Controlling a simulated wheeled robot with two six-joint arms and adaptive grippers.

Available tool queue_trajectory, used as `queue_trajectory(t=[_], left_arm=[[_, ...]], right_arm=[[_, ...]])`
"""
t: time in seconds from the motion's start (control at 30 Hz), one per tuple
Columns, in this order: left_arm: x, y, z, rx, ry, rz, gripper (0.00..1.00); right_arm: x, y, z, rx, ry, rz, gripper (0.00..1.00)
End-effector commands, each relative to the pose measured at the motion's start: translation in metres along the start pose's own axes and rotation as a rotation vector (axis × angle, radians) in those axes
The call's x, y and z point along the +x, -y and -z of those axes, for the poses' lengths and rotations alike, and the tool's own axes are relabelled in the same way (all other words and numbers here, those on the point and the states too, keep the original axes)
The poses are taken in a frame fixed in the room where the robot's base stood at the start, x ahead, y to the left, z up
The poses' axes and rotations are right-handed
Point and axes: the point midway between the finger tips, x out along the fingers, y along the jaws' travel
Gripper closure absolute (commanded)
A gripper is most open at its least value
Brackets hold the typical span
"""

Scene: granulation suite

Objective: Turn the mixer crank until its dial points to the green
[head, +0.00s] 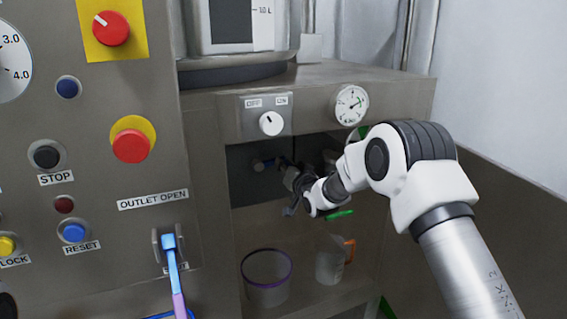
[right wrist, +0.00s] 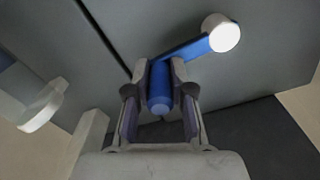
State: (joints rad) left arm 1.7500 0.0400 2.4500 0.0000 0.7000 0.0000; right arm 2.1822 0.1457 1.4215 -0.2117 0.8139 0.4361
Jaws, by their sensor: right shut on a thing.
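The mixer crank is blue; in the right wrist view its grip (right wrist: 159,88) sits between my right gripper's fingers, and its arm runs up right to a round white hub (right wrist: 220,33). In the head view a small blue part of the crank (head: 262,163) shows in the dark recess under the console. My right gripper (head: 284,169) reaches into the recess and is shut on the crank's grip. The dial (head: 351,105) is a round white gauge above the recess with green marking on its face. Its pointer is too small to read surely. My left gripper is not in view.
An OFF/ON knob (head: 271,123) is left of the dial. A purple-rimmed container (head: 267,278) and a jug with an orange handle (head: 328,264) stand below my right gripper. A button panel (head: 110,230) with a blue lever (head: 171,255) fills the left.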

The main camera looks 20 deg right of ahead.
Motion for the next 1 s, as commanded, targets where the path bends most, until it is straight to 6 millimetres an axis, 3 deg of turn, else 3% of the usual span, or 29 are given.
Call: queue_trajectory(t=[0.43, 1.0], left_arm=[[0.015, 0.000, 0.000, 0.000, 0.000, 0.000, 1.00], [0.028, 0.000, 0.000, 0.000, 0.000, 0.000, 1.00]], right_arm=[[0.000, -0.009, -0.032, 0.420, 0.004, -0.003, 1.00], [-0.001, -0.001, -0.067, 0.934, 0.004, -0.005, 1.00]])
